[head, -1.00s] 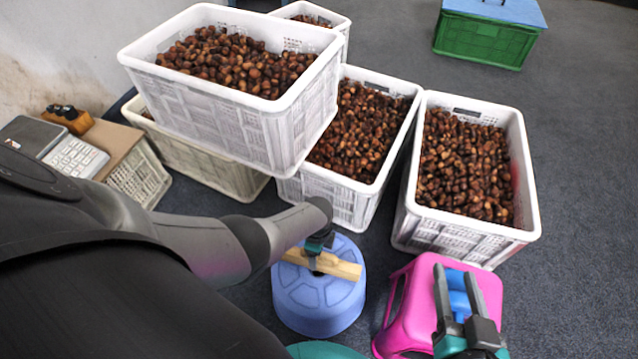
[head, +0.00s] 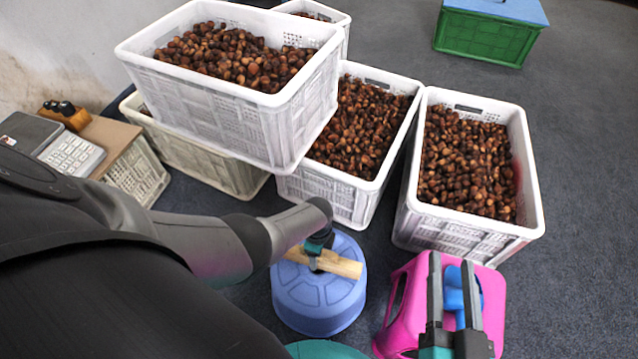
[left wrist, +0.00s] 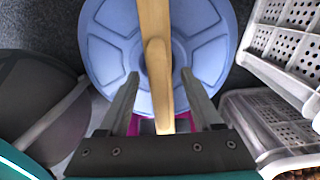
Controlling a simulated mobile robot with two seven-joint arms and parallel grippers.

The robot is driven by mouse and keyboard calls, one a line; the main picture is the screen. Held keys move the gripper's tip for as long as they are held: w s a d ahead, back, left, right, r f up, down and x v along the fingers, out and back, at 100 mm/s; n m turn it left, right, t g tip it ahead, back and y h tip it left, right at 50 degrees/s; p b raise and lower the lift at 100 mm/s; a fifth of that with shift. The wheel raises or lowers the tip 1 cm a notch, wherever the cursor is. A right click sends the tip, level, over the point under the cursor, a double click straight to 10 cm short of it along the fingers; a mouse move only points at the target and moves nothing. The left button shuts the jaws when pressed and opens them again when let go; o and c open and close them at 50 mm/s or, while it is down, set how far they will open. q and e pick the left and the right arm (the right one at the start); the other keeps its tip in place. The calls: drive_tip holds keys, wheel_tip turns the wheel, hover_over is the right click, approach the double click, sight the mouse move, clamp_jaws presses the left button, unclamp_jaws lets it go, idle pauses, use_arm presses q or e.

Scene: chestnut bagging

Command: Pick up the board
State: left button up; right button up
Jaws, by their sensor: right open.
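The wooden board (head: 343,266) lies on top of a round blue stool (head: 290,301) in the head view. In the left wrist view the board (left wrist: 153,30) runs from the top edge down between the fingers, with a rounded raised piece on it. My left gripper (left wrist: 161,80) is open, with one finger on each side of the board and gaps to it. In the head view my left arm hides part of the board. My right gripper (head: 452,264) is open over the pink stool (head: 411,292), beside a blue object (head: 453,300) partly hidden by its fingers.
White crates of chestnuts stand behind the stools, one (head: 220,118) stacked on others and one (head: 462,231) at the right. A scale (head: 72,154) sits on a box at the left. A green crate (head: 485,40) stands far back. The floor at the right is clear.

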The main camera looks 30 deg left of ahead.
use_arm(q)
clamp_jaws()
idle(0.3)
drive_tip(key=shift+r, duration=0.15)
idle(0.4)
